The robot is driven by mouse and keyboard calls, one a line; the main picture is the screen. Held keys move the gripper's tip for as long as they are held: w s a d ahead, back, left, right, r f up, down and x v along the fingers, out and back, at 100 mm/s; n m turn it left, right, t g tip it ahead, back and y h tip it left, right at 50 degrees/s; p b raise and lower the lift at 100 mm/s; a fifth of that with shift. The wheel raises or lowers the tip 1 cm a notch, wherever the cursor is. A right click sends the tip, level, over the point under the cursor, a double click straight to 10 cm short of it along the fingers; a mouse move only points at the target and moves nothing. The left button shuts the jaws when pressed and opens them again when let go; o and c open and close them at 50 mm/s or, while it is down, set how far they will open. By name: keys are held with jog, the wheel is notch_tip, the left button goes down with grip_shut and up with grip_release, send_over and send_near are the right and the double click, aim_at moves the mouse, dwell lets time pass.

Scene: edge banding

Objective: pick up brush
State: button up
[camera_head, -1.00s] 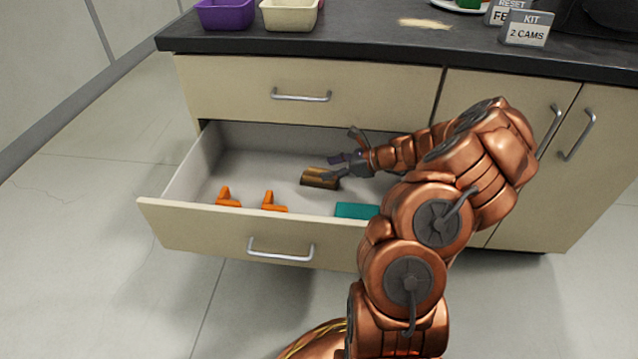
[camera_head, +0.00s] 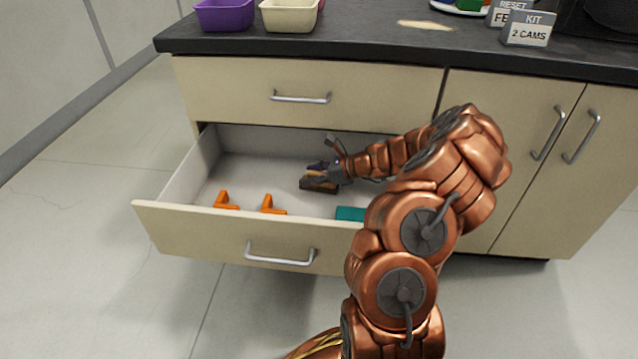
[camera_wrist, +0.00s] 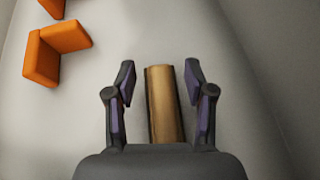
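The brush (camera_head: 318,185) is a brown block lying on the floor of the open drawer. In the wrist view the brush (camera_wrist: 164,100) lies lengthwise between my gripper's two fingers, with a gap on each side. My gripper (camera_head: 322,170) is at the brush in the head view and covers part of it. In the wrist view my gripper (camera_wrist: 161,75) is open, with one finger on either side of the brush. The brush's near end is hidden behind the gripper's body.
The open drawer (camera_head: 235,226) also holds two orange brackets (camera_head: 226,201) (camera_head: 271,206) and a teal block (camera_head: 350,213) near its front wall. The brackets (camera_wrist: 43,60) lie left of the gripper in the wrist view. The dark countertop (camera_head: 370,45) overhangs the drawer's back.

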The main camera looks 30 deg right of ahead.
grip_shut()
dwell(0.4)
